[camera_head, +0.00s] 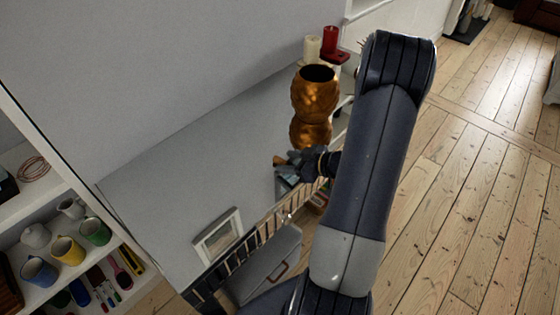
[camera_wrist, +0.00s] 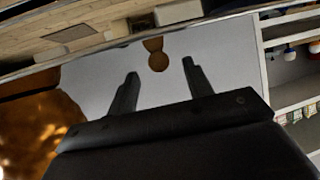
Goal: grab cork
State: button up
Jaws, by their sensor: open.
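The cork (camera_wrist: 157,61) is a small brown piece with a rounded end on the grey top in the wrist view. It shows between and just beyond the fingertips of my gripper (camera_wrist: 160,69). The fingers are spread apart and nothing is between them. In the head view my gripper (camera_head: 288,168) is low over the grey top (camera_head: 210,170), beside the copper vase. A small brown bit of the cork (camera_head: 278,160) shows at the fingertips there; the rest is hidden by the gripper.
A copper vase (camera_head: 315,97) stands close to my gripper; it also fills the left of the wrist view (camera_wrist: 45,125). Candles (camera_head: 312,47) stand behind it. Shelves with mugs (camera_head: 66,250) are at left.

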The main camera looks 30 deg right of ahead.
jog(key=shift+x, duration=1.1)
jog(key=shift+c, duration=0.5)
grip_shut()
